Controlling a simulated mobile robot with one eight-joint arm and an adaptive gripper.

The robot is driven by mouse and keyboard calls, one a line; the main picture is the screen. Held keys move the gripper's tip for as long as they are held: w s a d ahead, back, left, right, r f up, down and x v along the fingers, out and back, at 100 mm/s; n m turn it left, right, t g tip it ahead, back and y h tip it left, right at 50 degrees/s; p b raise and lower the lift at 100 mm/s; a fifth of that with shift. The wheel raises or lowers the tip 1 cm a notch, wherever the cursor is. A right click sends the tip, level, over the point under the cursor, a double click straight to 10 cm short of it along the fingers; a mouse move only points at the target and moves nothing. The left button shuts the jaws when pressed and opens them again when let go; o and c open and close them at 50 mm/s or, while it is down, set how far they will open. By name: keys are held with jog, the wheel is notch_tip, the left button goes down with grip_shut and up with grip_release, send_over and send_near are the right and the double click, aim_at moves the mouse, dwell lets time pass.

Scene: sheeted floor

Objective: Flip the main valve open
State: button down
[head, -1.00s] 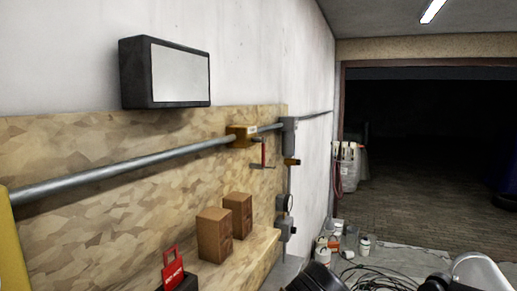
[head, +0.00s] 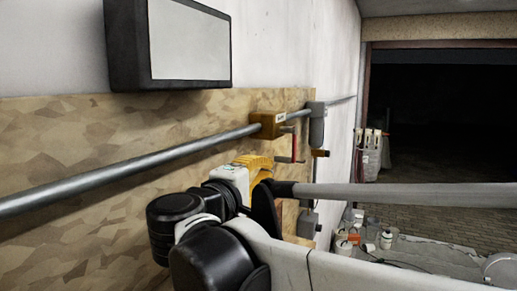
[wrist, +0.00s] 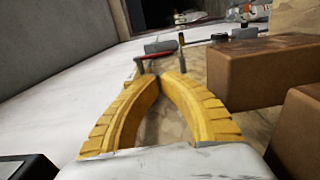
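My gripper (head: 268,165) is below and in front of the valve in the head view, partly hidden by my arm. In the wrist view its yellow fingers (wrist: 160,76) curve together and their tips appear to meet, with nothing between them.
The pipe (head: 130,173) runs along a patterned wooden board. A black-framed panel (head: 188,40) hangs above it. Brown boxes (wrist: 262,70) stand close to the right of my fingers in the wrist view. A grey box (head: 317,123) sits on the pipe beyond the valve.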

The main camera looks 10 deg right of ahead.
jog(key=shift+w+a, duration=0.1)
jog(key=shift+w, duration=0.55)
jog(key=shift+s+r, duration=0.1)
jog(key=shift+s, duration=0.45)
jog(key=p+x, duration=0.3)
jog(key=x, duration=1.1)
jog(key=shift+w, duration=0.25)
